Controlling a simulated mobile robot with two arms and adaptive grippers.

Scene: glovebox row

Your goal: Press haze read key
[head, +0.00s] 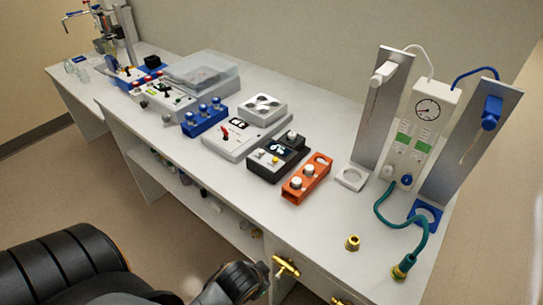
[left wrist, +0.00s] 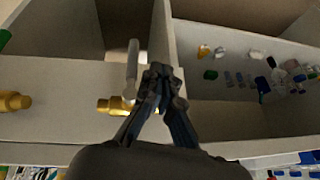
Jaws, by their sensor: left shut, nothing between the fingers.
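A black and grey instrument (head: 277,156) stands mid-bench, with a small dark display, a yellow button and a round white-topped part. A flat light-grey unit (head: 232,137) with a red part and a small display stands left of it. I cannot read which key is the haze read key. My left gripper (head: 254,277) is low in front of the bench, below the top and well away from both instruments. In the left wrist view its fingers (left wrist: 160,80) are together and empty, beside a brass handle (left wrist: 113,105). My right gripper is not in view.
An orange block (head: 307,181) with white-topped vials is right of the black instrument. A blue rack (head: 204,118) stands further left. A gauge unit (head: 420,125) with a green hose is at right. Open shelves (left wrist: 235,80) hold small bottles below the bench top.

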